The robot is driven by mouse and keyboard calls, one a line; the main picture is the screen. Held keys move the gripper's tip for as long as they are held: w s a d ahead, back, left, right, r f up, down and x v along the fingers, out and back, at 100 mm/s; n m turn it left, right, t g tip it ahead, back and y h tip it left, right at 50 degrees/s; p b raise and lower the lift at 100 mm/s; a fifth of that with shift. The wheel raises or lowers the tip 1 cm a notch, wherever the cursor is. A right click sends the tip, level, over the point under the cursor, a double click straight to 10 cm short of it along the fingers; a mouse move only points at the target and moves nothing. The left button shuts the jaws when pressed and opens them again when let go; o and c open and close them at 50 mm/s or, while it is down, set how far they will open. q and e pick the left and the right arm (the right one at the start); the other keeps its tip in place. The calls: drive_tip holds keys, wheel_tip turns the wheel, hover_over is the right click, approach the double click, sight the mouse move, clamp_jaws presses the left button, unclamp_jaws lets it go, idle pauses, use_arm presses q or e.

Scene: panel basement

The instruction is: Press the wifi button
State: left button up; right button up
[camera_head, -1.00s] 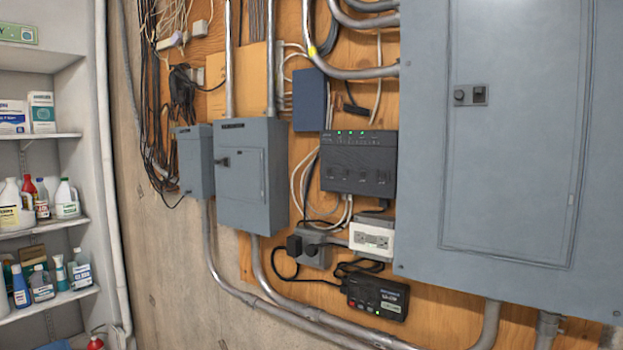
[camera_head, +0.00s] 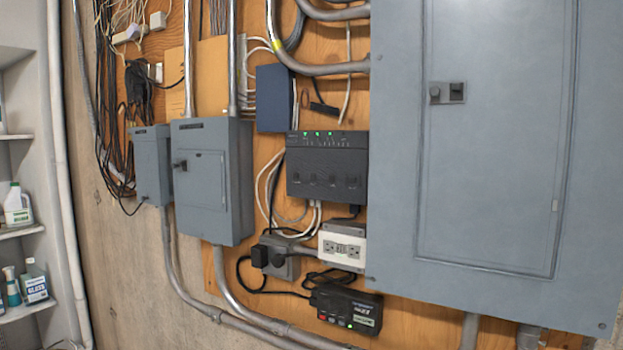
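A smaller black device (camera_head: 346,308) with a red button and a green light hangs lower, below the white outlet. I cannot read which of them carries the wifi button; the labels are too small. Neither of my grippers is in view.
A large grey electrical panel (camera_head: 497,200) fills the right side. Two grey boxes (camera_head: 212,182) with conduits stand left of the black box. A white outlet (camera_head: 342,248) and loose cables (camera_head: 290,195) lie between the devices. Shelves with bottles (camera_head: 18,205) are at the far left.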

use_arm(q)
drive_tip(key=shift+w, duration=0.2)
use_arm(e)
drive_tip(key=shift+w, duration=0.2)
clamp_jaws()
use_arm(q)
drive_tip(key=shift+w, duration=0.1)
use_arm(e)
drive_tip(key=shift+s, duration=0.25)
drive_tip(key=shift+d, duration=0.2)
